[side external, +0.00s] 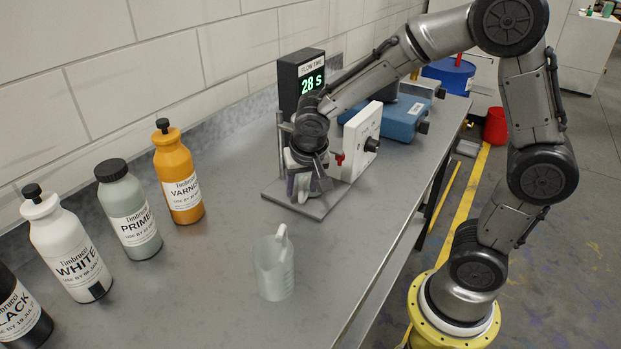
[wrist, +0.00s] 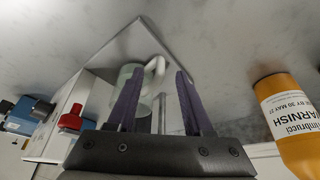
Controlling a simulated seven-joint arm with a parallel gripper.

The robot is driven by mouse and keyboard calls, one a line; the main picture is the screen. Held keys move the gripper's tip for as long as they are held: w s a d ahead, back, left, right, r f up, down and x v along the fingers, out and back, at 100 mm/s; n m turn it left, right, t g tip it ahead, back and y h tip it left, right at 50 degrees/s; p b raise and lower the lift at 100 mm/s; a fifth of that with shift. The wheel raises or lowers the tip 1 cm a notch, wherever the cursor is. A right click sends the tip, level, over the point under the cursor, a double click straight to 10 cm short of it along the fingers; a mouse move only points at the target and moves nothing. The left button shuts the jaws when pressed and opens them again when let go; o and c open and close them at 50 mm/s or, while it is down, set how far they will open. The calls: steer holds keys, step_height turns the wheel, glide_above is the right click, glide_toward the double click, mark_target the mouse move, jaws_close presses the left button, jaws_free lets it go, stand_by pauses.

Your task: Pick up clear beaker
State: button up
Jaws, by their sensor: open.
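A clear, pale greenish beaker (side external: 273,268) with a handle stands upright on the grey bench, in the front middle of the side view, apart from my gripper. A second beaker (side external: 317,184) sits on the flow-time stand's metal base plate (side external: 325,205), partly hidden by my gripper (side external: 303,186). In the wrist view this second beaker (wrist: 128,76) and its white handle (wrist: 157,70) show ahead of my fingers. My gripper (wrist: 160,74) is open, its purple fingers apart. Whether they touch that beaker, I cannot tell.
The flow-time display (side external: 302,80) reads 28 S behind my gripper. A white box with a red knob (side external: 362,140) and blue devices (side external: 400,115) stand to the right. Varnish (side external: 178,175), primer (side external: 130,212) and white (side external: 68,245) bottles line the left.

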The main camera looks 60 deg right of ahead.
steer(key=shift+x, duration=1.35)
jaws_close()
